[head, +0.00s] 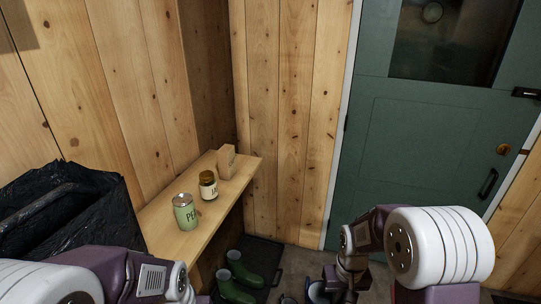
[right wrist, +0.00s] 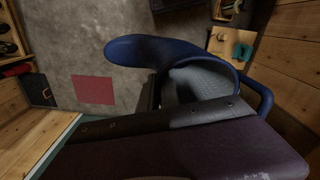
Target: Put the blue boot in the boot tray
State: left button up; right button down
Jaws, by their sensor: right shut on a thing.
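The blue boot (right wrist: 150,50) is close up in the right wrist view, with its open top and a side loop showing. My right gripper (right wrist: 154,96) is shut on it at the edge of the shaft. In the head view that gripper (head: 335,285) is low at centre right, with only a small part of the boot (head: 316,292) showing beside it. A black tray (head: 263,248) lies on the floor against the wall, left of my right gripper, with green boots (head: 240,272) at it. My left arm (head: 165,280) is at bottom left; its fingertips are out of frame.
A wooden shelf (head: 165,215) along the left wall holds a green can (head: 185,212), a jar (head: 208,186) and a small box (head: 226,162). A black bag (head: 75,205) is at left. A green door (head: 410,150) stands behind. A red square (right wrist: 93,90) lies on the grey floor.

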aim_at(259, 265)
jog(key=l+u, duration=0.25)
jog(key=l, duration=0.3)
jog(key=l+u, duration=0.25)
jog(key=l, duration=0.3)
jog(key=l+u, duration=0.25)
jog(key=l, duration=0.3)
jog(key=l+u, duration=0.25)
jog(key=l, duration=0.3)
jog(key=k+l+u, duration=0.2)
jog(key=l, duration=0.3)
jog(key=i+l+u, duration=0.2)
jog(key=l, duration=0.15)
jog(key=i+l+u, duration=0.2)
jog(key=l, duration=0.15)
jog(key=i+l+u, duration=0.1)
jog(key=l+u, duration=0.15)
jog(key=l, duration=0.15)
jog(key=i+l+u, duration=0.2)
jog(key=l, duration=0.2)
jog(key=l+u, duration=0.2)
jog(key=l, duration=0.25)
jog(key=i+l+u, duration=0.35)
jog(key=l, duration=0.3)
jog(key=i+l+u, duration=0.15)
jog(key=l, duration=0.2)
jog(key=i+l+u, duration=0.2)
jog(key=l, duration=0.2)
jog(key=k+j, duration=0.05)
jog(key=k, duration=0.05)
